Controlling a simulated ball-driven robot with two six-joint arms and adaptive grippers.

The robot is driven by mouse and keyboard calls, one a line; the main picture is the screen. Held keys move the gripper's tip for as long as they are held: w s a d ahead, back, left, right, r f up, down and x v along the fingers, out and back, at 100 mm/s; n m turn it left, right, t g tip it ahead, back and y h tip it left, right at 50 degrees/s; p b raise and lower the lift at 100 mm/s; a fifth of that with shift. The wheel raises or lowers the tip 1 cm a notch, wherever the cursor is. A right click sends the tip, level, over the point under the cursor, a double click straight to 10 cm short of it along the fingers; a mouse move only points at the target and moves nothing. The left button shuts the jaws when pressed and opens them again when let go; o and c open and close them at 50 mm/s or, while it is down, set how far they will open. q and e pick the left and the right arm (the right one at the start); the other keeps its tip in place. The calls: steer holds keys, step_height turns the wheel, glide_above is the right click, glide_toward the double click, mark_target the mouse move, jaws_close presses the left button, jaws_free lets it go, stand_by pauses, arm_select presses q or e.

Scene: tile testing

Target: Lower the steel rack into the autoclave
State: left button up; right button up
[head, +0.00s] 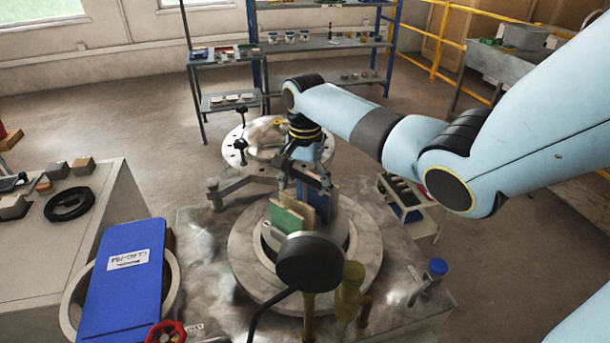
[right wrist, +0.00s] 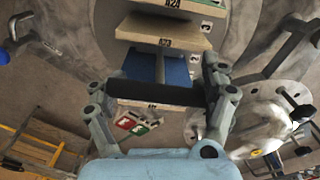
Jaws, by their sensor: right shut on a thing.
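My right gripper (head: 302,172) is shut on the dark top bar of the steel rack (right wrist: 155,92), and its fingers also show in the right wrist view (right wrist: 160,88). The rack carries upright tiles, among them a green tile (head: 286,219) and a blue tile (head: 318,200); pale tiles with labels show in the right wrist view (right wrist: 165,34). The rack is over the round mouth of the autoclave (head: 248,258), its lower end at or within the opening; how deep I cannot tell. A black gauge (head: 310,262) hides part of it. My left gripper is not in view.
The autoclave's round lid (head: 262,135) is swung open behind the mouth. A small cart (head: 415,215) stands at the right.

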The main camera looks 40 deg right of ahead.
steer(key=shift+f+b, duration=3.4)
steer(key=shift+f, duration=2.05)
steer(key=shift+f+b, duration=0.8)
steer(key=shift+f, duration=0.4)
step_height(320, 180, down, 10)
steer(key=b, duration=0.7)
steer(key=shift+w+r, duration=0.1)
steer(key=shift+f+b, duration=0.5)
steer(key=shift+f, duration=0.3)
steer(key=o, duration=1.4)
steer(key=shift+o, duration=1.3)
